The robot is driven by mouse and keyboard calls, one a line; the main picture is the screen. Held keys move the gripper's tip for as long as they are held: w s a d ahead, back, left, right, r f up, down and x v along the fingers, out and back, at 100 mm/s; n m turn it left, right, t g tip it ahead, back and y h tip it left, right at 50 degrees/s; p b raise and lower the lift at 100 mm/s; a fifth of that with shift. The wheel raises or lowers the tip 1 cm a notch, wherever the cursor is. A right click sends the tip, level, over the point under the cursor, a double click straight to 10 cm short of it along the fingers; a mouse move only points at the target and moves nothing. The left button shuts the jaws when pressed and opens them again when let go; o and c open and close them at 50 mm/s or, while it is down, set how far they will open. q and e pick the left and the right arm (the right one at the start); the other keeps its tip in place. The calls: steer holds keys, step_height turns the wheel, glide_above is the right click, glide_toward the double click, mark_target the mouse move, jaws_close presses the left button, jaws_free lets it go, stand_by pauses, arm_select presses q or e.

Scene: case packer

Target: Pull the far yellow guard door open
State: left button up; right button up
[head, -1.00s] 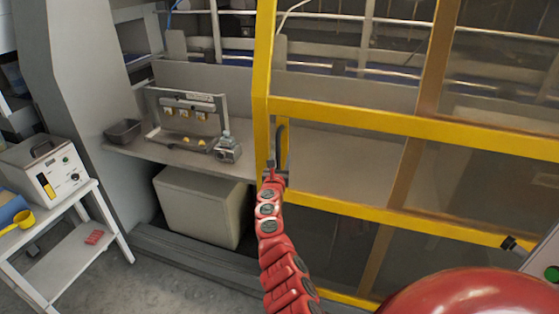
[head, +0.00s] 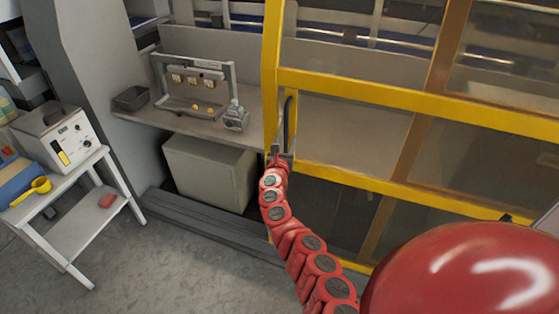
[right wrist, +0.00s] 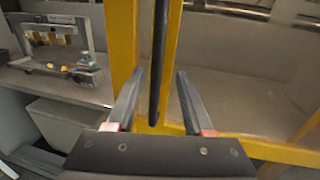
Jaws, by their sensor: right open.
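The yellow guard door (head: 380,95) with clear panels stands in front of the machine in the head view, and it looks shut. Its dark upright handle (head: 290,112) is near the door's left edge. My right gripper (head: 281,150) is at the lower part of the handle. In the right wrist view the handle (right wrist: 159,50) runs down between the two open fingers of the right gripper (right wrist: 160,78), with a gap visible on both sides. The yellow frame (right wrist: 122,45) is just behind. My left gripper is not in view.
Left of the door is a grey ledge (head: 150,117) with a dark tray (head: 131,98) and a small fixture (head: 236,118). A pale box (head: 208,172) stands below. A white cart (head: 75,190) with a device (head: 62,140) is at far left. Floor between is clear.

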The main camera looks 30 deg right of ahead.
steer(key=v, duration=1.1)
steer(key=shift+s+a, duration=0.2)
steer(key=shift+s, duration=0.1)
